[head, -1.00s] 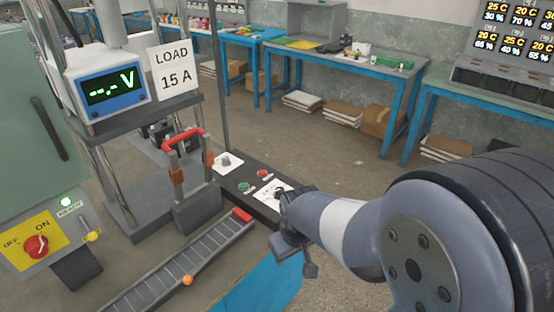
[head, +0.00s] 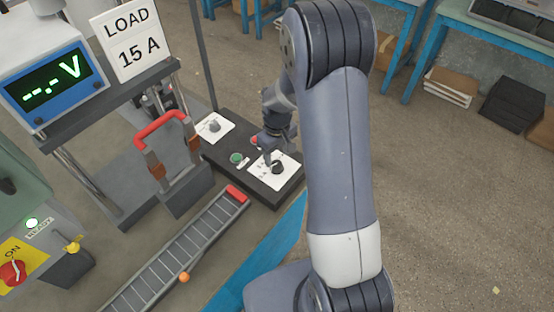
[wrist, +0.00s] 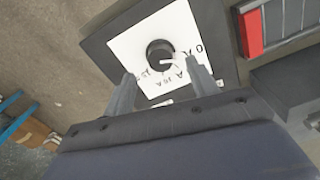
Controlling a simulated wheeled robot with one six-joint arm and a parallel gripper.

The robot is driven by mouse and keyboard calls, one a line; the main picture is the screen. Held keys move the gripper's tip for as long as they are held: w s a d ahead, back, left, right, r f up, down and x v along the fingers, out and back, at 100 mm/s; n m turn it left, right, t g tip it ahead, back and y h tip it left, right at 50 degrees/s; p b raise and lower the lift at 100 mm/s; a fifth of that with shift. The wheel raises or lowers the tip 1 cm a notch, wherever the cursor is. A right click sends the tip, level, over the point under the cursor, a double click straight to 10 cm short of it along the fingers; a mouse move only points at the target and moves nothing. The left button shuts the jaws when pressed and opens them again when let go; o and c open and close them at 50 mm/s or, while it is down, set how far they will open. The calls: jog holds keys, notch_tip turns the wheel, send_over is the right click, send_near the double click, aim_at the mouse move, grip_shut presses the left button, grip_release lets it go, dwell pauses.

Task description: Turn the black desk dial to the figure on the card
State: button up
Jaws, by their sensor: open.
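The card (head: 132,40) reads "LOAD 15 A" and stands beside the meter. The black dial (head: 277,168) sits on a white plate on the dark desk panel. In the wrist view the black dial (wrist: 158,54) has a white pointer toward the picture's right, on the side of the "0 A" mark. Several ampere marks run round its lower edge, partly unreadable; a "15" seems to lie at lower left. My gripper (wrist: 164,88) is open and empty, its fingers over the plate and apart from the dial. In the head view my gripper (head: 268,150) is just beside the dial.
A grey knob (head: 214,126) on another white plate, a green button (head: 236,158) and a mostly hidden red button share the panel. A red-handled switch (head: 160,130) and a roller track (head: 185,250) with a red end block stand left. The meter (head: 50,82) shows "--.- V".

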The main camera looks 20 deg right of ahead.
aim_at(277, 164)
jog(key=shift+f, duration=2.5)
jog(key=shift+c, duration=0.4)
jog(key=c, duration=0.9)
